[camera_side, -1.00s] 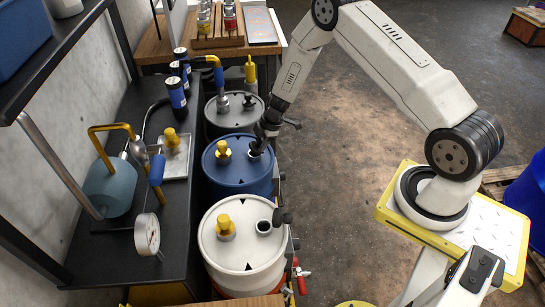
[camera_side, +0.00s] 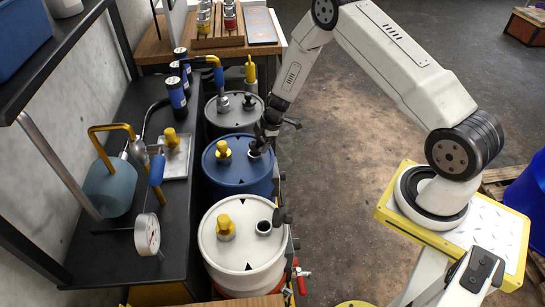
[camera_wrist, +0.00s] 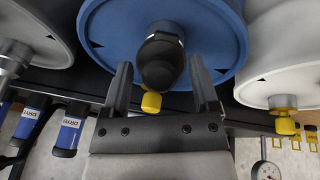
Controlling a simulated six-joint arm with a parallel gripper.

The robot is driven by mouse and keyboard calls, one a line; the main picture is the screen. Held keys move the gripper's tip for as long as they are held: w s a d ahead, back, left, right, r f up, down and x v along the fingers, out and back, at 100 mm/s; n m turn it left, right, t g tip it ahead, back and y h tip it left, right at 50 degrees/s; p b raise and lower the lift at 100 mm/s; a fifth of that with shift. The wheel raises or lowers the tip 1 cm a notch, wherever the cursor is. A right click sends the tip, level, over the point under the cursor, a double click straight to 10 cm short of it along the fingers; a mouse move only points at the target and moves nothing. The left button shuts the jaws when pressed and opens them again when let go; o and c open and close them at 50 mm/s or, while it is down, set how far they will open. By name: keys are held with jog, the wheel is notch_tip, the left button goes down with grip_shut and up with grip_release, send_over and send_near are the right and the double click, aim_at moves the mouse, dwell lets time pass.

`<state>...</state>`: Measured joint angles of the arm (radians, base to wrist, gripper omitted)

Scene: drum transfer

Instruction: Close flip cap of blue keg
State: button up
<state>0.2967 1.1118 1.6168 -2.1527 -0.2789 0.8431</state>
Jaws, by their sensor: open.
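The blue keg (camera_side: 238,180) stands in the row between the grey keg and the white keg. It has a yellow fitting (camera_side: 223,150) on its lid, also seen in the wrist view (camera_wrist: 151,103). Its opening (camera_side: 255,150) shows as a ring beside my gripper (camera_side: 263,143). In the wrist view, the black flip cap (camera_wrist: 161,62) lies between the two fingers of my gripper (camera_wrist: 160,75), which are open with a gap on each side. The cap hides the opening there. In the side view my gripper covers the cap, so its exact tilt cannot be told.
The white keg (camera_side: 240,262) stands in front with its black cap (camera_side: 284,215) flipped off its opening. The grey keg (camera_side: 221,124) is behind. A black shelf (camera_side: 185,225) with a gauge (camera_side: 147,234) runs along the left. Open floor (camera_side: 345,190) lies right.

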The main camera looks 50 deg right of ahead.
jog(key=v, duration=0.7)
jog(key=shift+r, duration=0.35)
dwell(0.4)
